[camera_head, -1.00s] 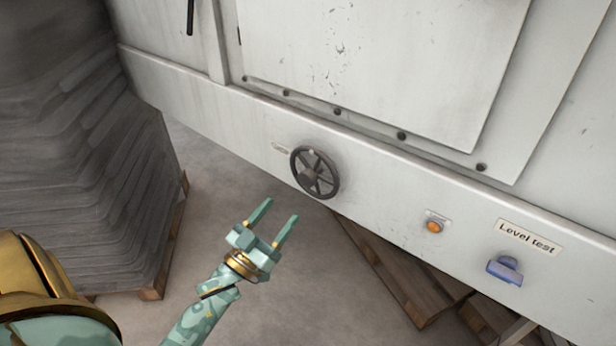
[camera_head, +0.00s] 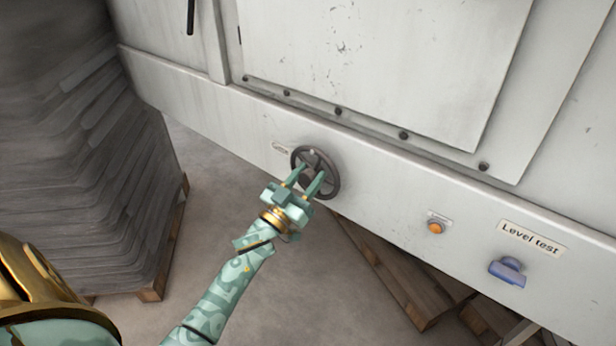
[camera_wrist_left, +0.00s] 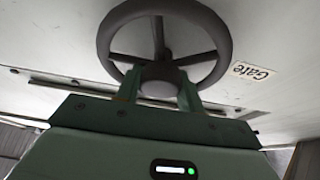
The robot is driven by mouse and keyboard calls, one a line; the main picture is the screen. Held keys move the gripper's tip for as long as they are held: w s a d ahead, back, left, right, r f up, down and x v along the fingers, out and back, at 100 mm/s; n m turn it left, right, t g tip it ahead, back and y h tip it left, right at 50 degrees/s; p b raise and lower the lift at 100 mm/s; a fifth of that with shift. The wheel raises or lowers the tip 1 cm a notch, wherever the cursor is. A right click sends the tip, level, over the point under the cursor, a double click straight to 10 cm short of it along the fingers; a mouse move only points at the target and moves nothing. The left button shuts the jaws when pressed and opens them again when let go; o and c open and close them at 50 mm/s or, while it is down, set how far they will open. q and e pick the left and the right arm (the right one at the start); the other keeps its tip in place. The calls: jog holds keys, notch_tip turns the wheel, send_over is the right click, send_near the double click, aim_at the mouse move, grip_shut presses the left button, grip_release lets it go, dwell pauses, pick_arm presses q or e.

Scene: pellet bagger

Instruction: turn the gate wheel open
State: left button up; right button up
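The gate wheel (camera_head: 328,164) is a dark spoked handwheel on the pale machine panel. In the left wrist view the wheel (camera_wrist_left: 221,37) fills the upper middle, with a "Gate" label (camera_wrist_left: 252,72) to its right. My left gripper (camera_head: 306,178) is at the wheel, its fingers apart and pointing at the hub. In the left wrist view the fingers of my left gripper (camera_wrist_left: 160,90) stand on either side of the hub. I cannot tell whether they touch it. The fingers hide part of the wheel's lower left. My right gripper is not in view.
An orange button (camera_head: 435,228) and a blue knob (camera_head: 507,270) under a "Level test" label (camera_head: 532,238) are on the panel to the right. A grey stack (camera_head: 90,170) on a pallet stands at left. Wooden pallets (camera_head: 405,270) lie below the panel. Floor between is clear.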

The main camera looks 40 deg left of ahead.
pick_arm(q)
grip_shut()
jog(key=shift+m, duration=0.4)
